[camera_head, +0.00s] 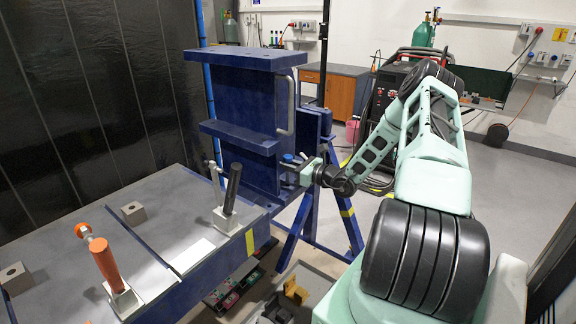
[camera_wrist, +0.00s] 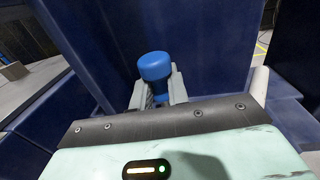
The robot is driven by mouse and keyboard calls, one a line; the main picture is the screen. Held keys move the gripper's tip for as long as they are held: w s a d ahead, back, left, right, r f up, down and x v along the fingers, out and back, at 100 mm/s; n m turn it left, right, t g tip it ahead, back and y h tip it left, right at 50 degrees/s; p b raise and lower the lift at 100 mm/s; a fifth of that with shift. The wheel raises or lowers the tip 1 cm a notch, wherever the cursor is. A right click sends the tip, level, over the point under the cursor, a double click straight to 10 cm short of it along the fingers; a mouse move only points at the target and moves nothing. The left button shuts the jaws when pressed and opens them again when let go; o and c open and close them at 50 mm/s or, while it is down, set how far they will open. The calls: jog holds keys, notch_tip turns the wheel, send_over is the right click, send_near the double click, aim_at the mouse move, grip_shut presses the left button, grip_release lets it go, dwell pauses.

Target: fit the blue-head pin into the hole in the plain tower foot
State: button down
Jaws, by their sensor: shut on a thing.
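The blue-head pin (camera_head: 288,157) is in my gripper (camera_head: 294,168), beside the blue steel tower (camera_head: 243,105) in the head view. In the wrist view the pin's round blue head (camera_wrist: 155,66) stands up between the two grey fingers of my gripper (camera_wrist: 158,88), which are shut on it. The pin's lower end is hidden by the fingers and my gripper's body. Dark blue tower walls rise behind and beside the pin in the wrist view. I cannot make out the hole in the plain tower foot, nor tell whether the pin touches the tower.
A grey handle bar (camera_head: 287,105) is on the tower's side above my gripper. The bench at left carries an orange-handled clamp (camera_head: 106,265), a black-handled clamp (camera_head: 231,190) and two grey blocks (camera_head: 133,213) with holes. A blue trestle (camera_head: 318,205) stands below my gripper.

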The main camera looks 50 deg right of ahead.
aim_at(289, 182)
jog(key=shift+f+b, duration=2.05)
jog(key=shift+f, duration=1.25)
jog(key=c, duration=1.3)
grip_release()
jog(key=s+d+b, duration=0.1)
jog(key=s, duration=0.4)
jog(key=s+d+b, duration=0.1)
jog(key=s, duration=0.5)
jog(key=s+d+b, duration=0.1)
jog(key=s, duration=0.5)
jog(key=shift+s+r, duration=0.1)
